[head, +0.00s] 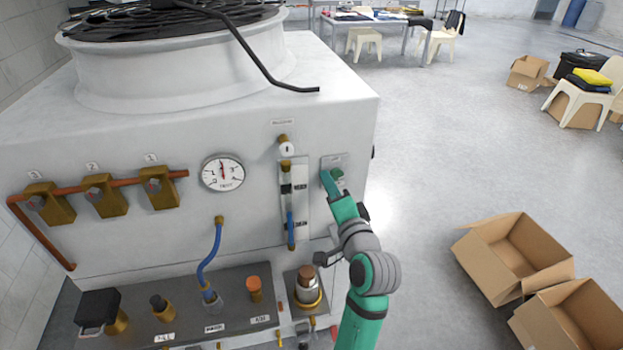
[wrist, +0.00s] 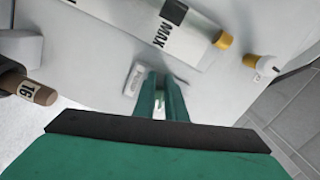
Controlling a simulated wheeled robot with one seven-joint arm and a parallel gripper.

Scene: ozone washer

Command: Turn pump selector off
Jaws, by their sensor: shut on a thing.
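In the wrist view, the two green fingers of my gripper (wrist: 161,92) reach to the machine face beside the light label plate (wrist: 136,77). The knob is mostly hidden between the fingers there, so its exact angle cannot be told.
Left of the knob are a flow tube panel (head: 301,212) and a pressure gauge (head: 223,173). Below, fittings stand on a grey ledge (head: 235,290). Open cardboard boxes (head: 512,255) lie on the floor at right. Floor between is clear.

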